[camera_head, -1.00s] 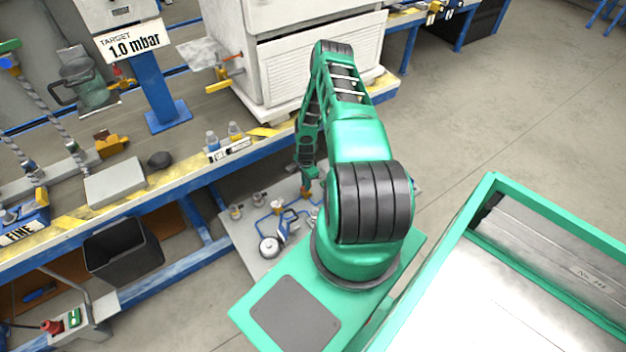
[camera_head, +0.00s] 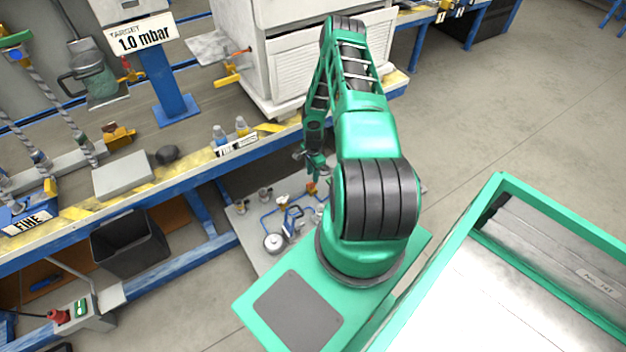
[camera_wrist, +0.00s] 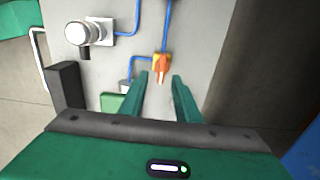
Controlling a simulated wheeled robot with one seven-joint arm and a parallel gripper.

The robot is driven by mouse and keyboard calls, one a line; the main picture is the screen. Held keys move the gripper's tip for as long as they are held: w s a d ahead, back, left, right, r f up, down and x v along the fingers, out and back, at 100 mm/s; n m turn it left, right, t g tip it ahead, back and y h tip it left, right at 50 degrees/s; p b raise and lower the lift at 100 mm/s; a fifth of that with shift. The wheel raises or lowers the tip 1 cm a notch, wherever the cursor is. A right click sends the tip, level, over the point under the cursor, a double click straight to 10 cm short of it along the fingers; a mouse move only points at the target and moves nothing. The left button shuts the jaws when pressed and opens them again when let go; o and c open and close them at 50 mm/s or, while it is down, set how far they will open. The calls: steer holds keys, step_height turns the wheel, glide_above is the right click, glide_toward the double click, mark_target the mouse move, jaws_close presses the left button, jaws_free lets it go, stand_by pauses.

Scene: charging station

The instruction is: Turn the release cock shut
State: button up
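A small cock with an orange handle and yellow body (camera_wrist: 162,68) sits on the grey panel (camera_wrist: 205,50) below the bench, at a blue pipe. No label shows that it is the release cock. Its handle points down in the wrist view, roughly in line with the pipe above it. It also shows in the head view (camera_head: 311,188). My gripper (camera_wrist: 164,78) is open and empty, its two green fingers apart with the cock beyond them, between the fingertips in the picture. In the head view my gripper (camera_head: 318,172) is just above the cock, apparently apart from it.
The bench edge (camera_head: 190,170) with small bottles (camera_head: 241,126) runs left of my arm. A white cabinet (camera_head: 290,60) stands behind. A black bin (camera_head: 130,245) is under the bench.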

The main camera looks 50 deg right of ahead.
steer(key=shift+s+r, duration=0.15)
steer(key=shift+r, duration=2.6)
steer(key=shift+s, duration=0.1)
